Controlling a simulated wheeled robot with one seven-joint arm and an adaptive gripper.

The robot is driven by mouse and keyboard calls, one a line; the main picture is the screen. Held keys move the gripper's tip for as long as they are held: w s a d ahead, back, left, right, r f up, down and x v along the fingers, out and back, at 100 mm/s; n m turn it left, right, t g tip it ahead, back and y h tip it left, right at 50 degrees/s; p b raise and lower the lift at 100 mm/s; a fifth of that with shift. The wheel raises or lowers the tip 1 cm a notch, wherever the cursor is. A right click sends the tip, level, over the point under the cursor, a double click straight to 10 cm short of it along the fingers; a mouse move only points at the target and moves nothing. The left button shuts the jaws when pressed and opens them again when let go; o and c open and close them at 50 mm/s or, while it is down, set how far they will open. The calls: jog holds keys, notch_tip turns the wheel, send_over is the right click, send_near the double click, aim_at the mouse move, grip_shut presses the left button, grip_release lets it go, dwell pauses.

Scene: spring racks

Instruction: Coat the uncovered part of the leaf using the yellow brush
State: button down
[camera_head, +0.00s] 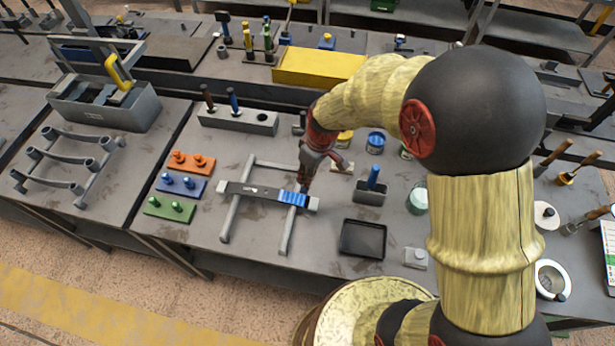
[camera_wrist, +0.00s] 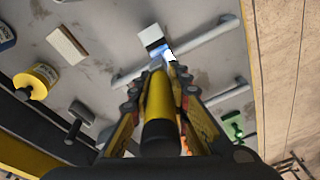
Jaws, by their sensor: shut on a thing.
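The leaf (camera_head: 240,189) is a long flat dark grey bar with a small label, lying across two grey rails of a low rack (camera_head: 229,220). A bright blue section (camera_head: 292,198) covers part of its right side, and its ends are pale. My gripper (camera_head: 304,181) points down over that blue section. In the wrist view it is shut on the yellow brush (camera_wrist: 160,100), whose thick yellow handle runs between the fingers. The blue section (camera_wrist: 166,52) and a pale leaf end (camera_wrist: 151,37) show beyond the handle. The brush tip is largely hidden, so contact cannot be told.
Yellow, blue (camera_head: 376,142) and green paint cans stand behind my gripper. A grey holder (camera_head: 369,194) with a blue-handled tool and a dark tray (camera_head: 362,238) stand right of the rack. Orange, blue and green peg blocks (camera_head: 170,208) lie left. A grey holed block (camera_head: 257,122) stands behind.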

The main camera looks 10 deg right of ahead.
jog(key=shift+s+d+r+p, duration=0.15)
jog(key=shift+r+p, duration=0.3)
jog(key=shift+r, duration=0.3)
jog(key=shift+w+d+r+p, duration=0.1)
jog(key=shift+r+p, duration=0.3)
jog(key=shift+r, duration=0.35)
jog(key=shift+f, duration=0.1)
